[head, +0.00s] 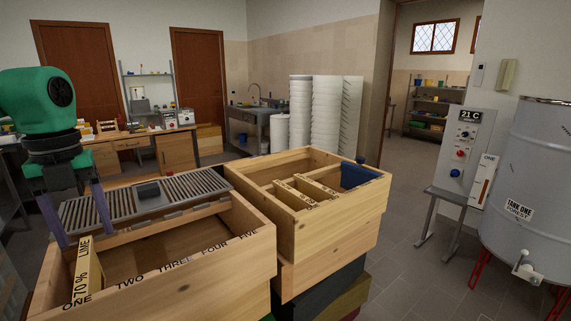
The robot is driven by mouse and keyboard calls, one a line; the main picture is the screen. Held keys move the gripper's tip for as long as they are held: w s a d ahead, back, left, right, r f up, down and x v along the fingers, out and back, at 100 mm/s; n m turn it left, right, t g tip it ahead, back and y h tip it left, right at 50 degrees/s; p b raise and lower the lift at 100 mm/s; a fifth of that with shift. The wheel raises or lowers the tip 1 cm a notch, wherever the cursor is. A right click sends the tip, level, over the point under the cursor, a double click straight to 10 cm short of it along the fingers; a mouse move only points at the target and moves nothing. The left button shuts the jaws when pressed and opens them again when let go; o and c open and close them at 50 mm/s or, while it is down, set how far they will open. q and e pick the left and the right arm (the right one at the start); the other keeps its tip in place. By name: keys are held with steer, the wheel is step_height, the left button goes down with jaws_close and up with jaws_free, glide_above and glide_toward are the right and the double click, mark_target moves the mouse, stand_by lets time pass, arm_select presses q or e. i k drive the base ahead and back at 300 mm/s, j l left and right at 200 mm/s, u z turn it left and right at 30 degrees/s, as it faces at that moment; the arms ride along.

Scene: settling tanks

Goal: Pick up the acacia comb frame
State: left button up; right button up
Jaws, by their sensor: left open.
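I cannot read "acacia" on any frame. A wooden comb frame marked "70% LIME" (82,272) stands in slot ONE of the near left wooden box (190,285), whose rim reads ONE to FIVE. My left gripper (84,240) is open, its two purple fingers pointing down over the lime frame's far end; I cannot tell if they touch it. Other wooden comb frames (296,196) sit in the right wooden box (337,222), their lettering too small to read. My right gripper is not in view.
A slatted metal rack (185,187) with a dark block (148,191) lies behind the left box's opening. A steel tank (530,180) stands at right. Floor (410,240) between is clear.

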mark_target(293, 199)
steer(key=k+l, duration=0.15)
steer(key=l, duration=0.2)
steer(key=k+l, duration=0.1)
steer(key=l, duration=0.3)
steer(key=k+l, duration=0.15)
steer(key=l, duration=0.2)
steer(key=k+l, duration=0.1)
steer(key=l, duration=0.3)
